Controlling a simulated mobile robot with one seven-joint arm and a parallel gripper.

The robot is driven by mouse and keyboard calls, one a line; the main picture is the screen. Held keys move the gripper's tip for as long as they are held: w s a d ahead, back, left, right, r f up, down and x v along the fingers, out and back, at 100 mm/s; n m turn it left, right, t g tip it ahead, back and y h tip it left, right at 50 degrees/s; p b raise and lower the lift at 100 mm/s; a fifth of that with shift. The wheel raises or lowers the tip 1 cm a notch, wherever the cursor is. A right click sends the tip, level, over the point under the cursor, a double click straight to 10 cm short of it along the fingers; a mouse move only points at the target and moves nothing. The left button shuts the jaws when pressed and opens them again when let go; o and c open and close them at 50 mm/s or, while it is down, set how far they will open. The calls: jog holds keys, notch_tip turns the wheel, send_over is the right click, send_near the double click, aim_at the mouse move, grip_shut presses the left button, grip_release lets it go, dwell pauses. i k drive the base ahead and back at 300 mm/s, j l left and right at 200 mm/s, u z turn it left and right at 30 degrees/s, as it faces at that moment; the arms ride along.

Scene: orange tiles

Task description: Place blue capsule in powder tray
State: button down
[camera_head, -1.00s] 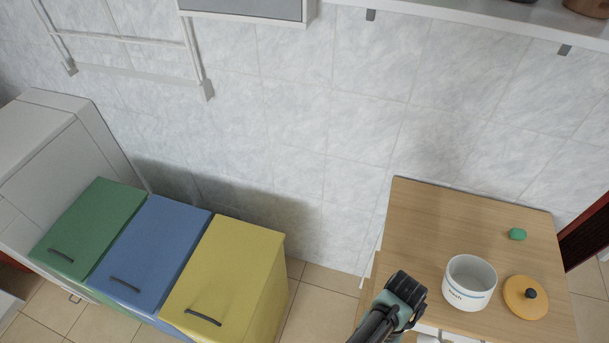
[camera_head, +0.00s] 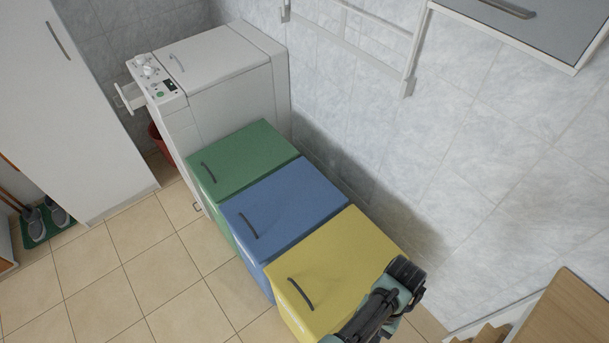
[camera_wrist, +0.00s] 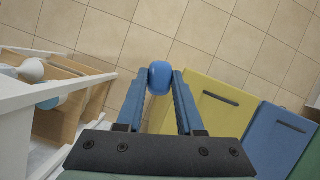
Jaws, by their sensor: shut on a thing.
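My gripper (camera_wrist: 160,84) is shut on the blue capsule, a small rounded blue thing (camera_wrist: 162,70), held between the two fingertips in the wrist view. The capsule does not show in the head view, where only a part of my arm is seen at the lower right. The powder tray (camera_head: 127,98) is a white drawer pulled out from the front of the white washing machine (camera_head: 215,68) at the upper left. Its inside is too small to make out. The gripper is far from the tray, beyond the row of bins.
Green (camera_head: 245,160), blue (camera_head: 285,208) and yellow (camera_head: 335,268) lidded bins stand in a row between my arm and the washing machine. A tall white cabinet (camera_head: 75,110) stands left of the machine. The tiled floor (camera_head: 110,280) before the bins is clear.

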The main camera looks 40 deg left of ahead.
aim_at(137, 96)
jog(key=i+j+u, duration=0.1)
jog(key=j+u, duration=0.25)
jog(key=u, duration=0.15)
jog(key=i+j+u, duration=0.2)
jog(key=j+u, duration=0.25)
jog(key=i+j+u, duration=0.15)
jog(key=u, duration=0.35)
jog(key=i+j+u, duration=0.15)
jog(key=i, duration=0.3)
jog(key=i+j+u, duration=0.1)
jog(key=i+j, duration=0.15)
jog(key=i, duration=0.2)
jog(key=i+j+u, duration=0.15)
jog(key=i, duration=0.3)
jog(key=i+j, duration=0.15)
jog(key=i, duration=0.7)
